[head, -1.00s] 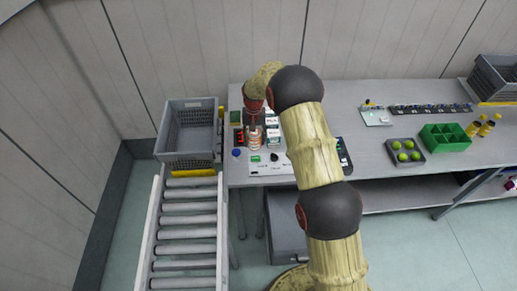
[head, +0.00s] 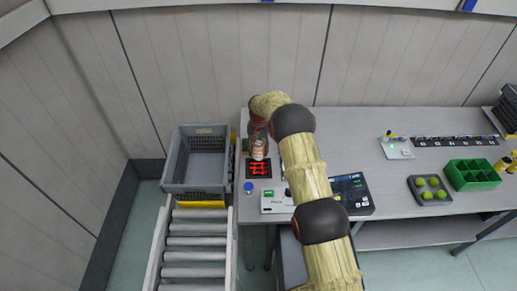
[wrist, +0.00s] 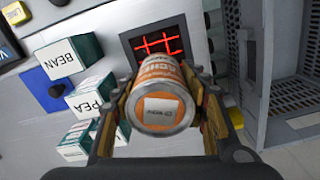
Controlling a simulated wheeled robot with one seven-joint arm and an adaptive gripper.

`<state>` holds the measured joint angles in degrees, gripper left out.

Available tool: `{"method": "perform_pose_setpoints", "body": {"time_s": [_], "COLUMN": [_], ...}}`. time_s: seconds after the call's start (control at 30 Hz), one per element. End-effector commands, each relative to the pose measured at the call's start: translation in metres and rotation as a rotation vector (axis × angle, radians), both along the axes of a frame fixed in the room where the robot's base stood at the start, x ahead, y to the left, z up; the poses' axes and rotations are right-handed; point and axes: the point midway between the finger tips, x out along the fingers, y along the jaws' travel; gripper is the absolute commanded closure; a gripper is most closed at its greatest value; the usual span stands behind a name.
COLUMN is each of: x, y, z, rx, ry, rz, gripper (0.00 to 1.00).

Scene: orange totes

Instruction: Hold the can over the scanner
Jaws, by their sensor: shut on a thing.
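The can (wrist: 165,90), with an orange and white label, is held between the two fingers of my gripper (wrist: 162,108), which is shut on it. In the wrist view its flat labelled end faces the camera. The scanner is a black square plate (head: 258,168) with glowing red lines, on the left end of the table. In the head view the can (head: 259,149) overlaps the scanner's far part, below my gripper (head: 258,137). In the wrist view the scanner (wrist: 158,41) shows just beyond the can. The exact gap between them cannot be told.
Boxes marked BEAN (wrist: 68,57) and PEA (wrist: 90,95) stand near the can in the wrist view. A grey crate (head: 176,158) sits left of the table above rollers (head: 194,250). A dark screen (head: 350,190) and a green tray (head: 472,176) lie to the right.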

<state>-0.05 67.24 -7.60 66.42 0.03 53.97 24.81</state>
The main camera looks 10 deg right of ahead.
Motion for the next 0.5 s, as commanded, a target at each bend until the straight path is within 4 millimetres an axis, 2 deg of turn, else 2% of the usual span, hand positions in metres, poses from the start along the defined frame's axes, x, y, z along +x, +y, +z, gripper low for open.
{"method": "perform_pose_setpoints", "body": {"time_s": [0.3,0.5], "x": [0.0,0.001], "y": [0.0,0.0], "z": [-0.04,-0.054], "rx": [0.0,0.0], "ry": [-0.001,-0.002], "rz": [0.0,0.001], "gripper": [0.92,0.92]}}
